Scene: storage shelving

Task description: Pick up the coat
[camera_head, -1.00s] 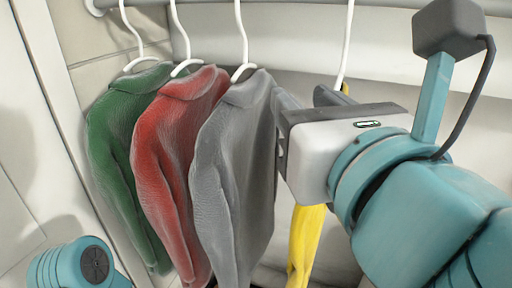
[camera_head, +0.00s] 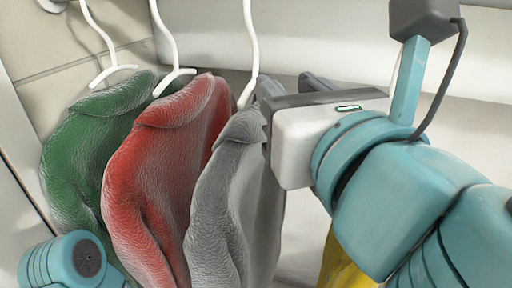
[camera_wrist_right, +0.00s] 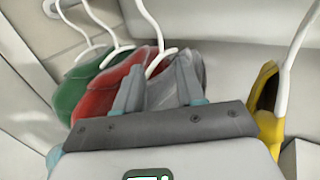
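Several coats hang in a row: a green coat (camera_head: 75,165), a red coat (camera_head: 150,185), a grey coat (camera_head: 225,205) and a yellow coat (camera_head: 345,268) mostly hidden behind my right arm. My right gripper (camera_head: 284,80) is at the upper right side of the grey coat. In the right wrist view its two fingers (camera_wrist_right: 160,65) are spread apart, with the grey coat (camera_wrist_right: 160,93) showing between and beyond them. I cannot tell whether they touch it. In that view the yellow coat (camera_wrist_right: 265,105) hangs to the right. My left gripper is out of view.
White hangers (camera_head: 252,50) hold the coats from above. A pale wall panel (camera_head: 320,45) is behind, and a light side wall (camera_head: 15,150) is at the left. There is free room between the grey and yellow coats.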

